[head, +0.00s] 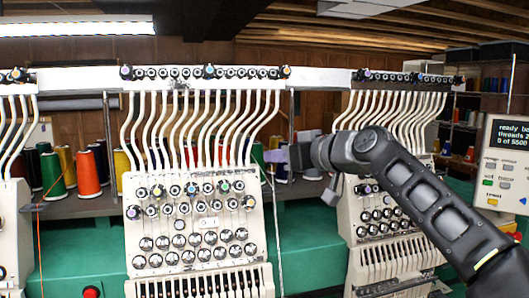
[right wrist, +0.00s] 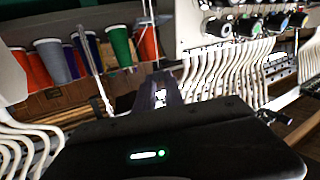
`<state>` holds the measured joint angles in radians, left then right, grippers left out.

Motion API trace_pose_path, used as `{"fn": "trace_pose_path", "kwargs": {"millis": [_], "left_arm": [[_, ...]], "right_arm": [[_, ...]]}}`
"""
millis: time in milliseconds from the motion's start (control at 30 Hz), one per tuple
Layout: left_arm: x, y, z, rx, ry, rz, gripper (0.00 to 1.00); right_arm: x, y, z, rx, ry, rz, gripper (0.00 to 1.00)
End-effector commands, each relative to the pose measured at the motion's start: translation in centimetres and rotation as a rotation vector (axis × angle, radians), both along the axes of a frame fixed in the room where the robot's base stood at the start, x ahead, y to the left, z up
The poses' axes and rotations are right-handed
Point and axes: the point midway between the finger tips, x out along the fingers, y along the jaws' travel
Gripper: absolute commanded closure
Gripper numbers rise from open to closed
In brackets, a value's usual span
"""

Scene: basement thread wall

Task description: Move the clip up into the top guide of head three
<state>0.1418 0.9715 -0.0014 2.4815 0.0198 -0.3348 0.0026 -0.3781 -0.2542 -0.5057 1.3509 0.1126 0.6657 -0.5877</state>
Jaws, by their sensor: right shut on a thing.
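My right gripper (head: 290,152) reaches in from the right and is shut on a small purple clip (head: 273,156). The clip is at the gripper's left end, beside the lower ends of the middle head's white tubes. In the right wrist view, the gripper (right wrist: 160,92) points away, and its body hides much of the lower picture. The middle head (head: 198,235) has a top guide rail (head: 205,79) with a row of knobs above the tubes. The clip is well below this rail. I cannot read any head number. My left gripper is not in view.
Another head (head: 385,215) stands partly behind my right arm. Coloured thread cones (head: 88,172) line the shelf behind; they also show in the right wrist view (right wrist: 120,45). A control panel (head: 508,165) is at the far right. Thin upright rods stand between the heads.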

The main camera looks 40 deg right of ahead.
Motion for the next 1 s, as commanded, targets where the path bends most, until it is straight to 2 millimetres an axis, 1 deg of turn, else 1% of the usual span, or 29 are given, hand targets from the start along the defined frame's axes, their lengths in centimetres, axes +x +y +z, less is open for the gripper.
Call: {"fn": "trace_pose_path", "kwargs": {"millis": [333,533,667,1000], "left_arm": [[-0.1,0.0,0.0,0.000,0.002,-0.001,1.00],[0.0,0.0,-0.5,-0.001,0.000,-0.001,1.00],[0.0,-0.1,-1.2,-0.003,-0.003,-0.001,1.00],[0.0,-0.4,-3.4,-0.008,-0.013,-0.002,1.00]], "right_arm": [[0.0,0.0,0.0,0.000,-0.001,-0.001,1.00],[0.0,0.0,-0.6,0.000,-0.001,0.000,1.00],[0.0,0.0,-1.6,0.001,-0.001,0.000,1.00],[-0.1,0.0,-4.8,0.001,0.000,-0.001,1.00]]}}
